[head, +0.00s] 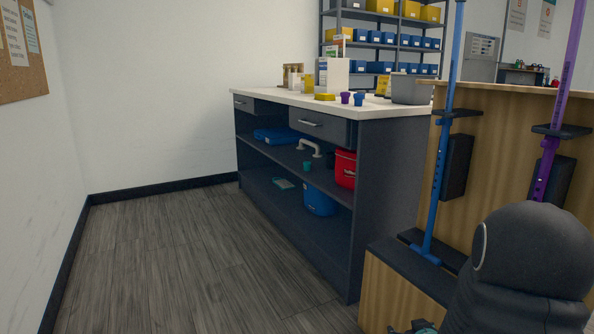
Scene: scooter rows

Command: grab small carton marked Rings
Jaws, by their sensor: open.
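No carton with a readable Rings label shows in the head view. Several small boxes stand on the white counter top (268,95). Among them are a tall white carton (335,76), a small pale carton (306,84) behind it to the left, and a low yellow box (325,97) in front. Any print on them is too small to read. My dark arm fills the lower right corner, well apart from the counter. My gripper cannot be made out in this view.
The dark cabinet (335,215) has open shelves holding a red box (345,170) and a blue container (319,201). Blue (438,150) and purple (560,110) poles stand at a wooden partition (500,150) on the right. The wood floor (170,260) at left is clear.

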